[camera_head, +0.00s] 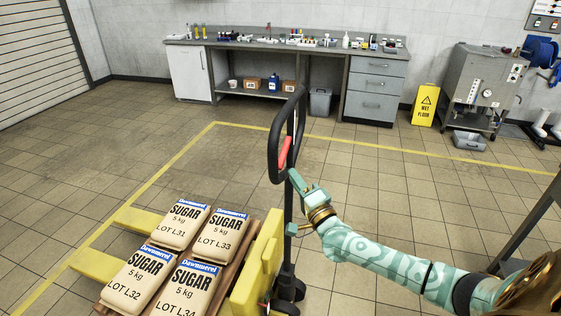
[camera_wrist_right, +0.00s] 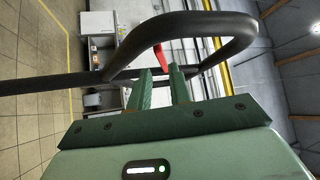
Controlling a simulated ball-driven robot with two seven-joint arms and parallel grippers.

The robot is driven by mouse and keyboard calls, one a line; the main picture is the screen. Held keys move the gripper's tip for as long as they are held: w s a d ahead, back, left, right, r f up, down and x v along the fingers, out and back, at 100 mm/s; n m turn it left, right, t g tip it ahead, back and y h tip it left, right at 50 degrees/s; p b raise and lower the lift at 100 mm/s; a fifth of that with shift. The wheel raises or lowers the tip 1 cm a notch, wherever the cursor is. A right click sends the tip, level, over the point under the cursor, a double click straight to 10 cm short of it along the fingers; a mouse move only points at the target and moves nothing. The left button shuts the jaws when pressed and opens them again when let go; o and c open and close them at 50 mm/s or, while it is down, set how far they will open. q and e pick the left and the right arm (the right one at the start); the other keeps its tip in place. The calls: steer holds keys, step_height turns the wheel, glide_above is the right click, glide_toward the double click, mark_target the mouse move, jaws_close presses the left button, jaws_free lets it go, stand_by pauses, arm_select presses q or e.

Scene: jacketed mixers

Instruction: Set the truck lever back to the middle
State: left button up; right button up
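The truck is a yellow pallet truck (camera_head: 257,262) with an upright black loop handle (camera_head: 272,150). Its lever is the red piece (camera_head: 284,152) inside the loop, tilted in the head view. The red lever also shows in the right wrist view (camera_wrist_right: 160,57), just beyond the fingertips. My right gripper (camera_head: 294,175) is at the lower end of the loop, close below the lever. In the right wrist view its two green fingers (camera_wrist_right: 161,70) stand apart with nothing seen between them. Whether they touch the handle I cannot tell. My left gripper is not in view.
Several sugar bags (camera_head: 180,225) lie on a wooden pallet (camera_head: 225,275) on the truck. A lab bench (camera_head: 290,45) stands at the back. A wet floor sign (camera_head: 425,105) and a steel machine (camera_head: 485,85) are at the right. The tiled floor behind the truck is clear.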

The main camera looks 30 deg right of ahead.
mark_target(281, 158)
steer(key=b+x, duration=0.1)
steer(key=x, duration=0.6)
steer(key=shift+w+r, duration=0.2)
steer(key=shift+w, duration=0.25)
jaws_close()
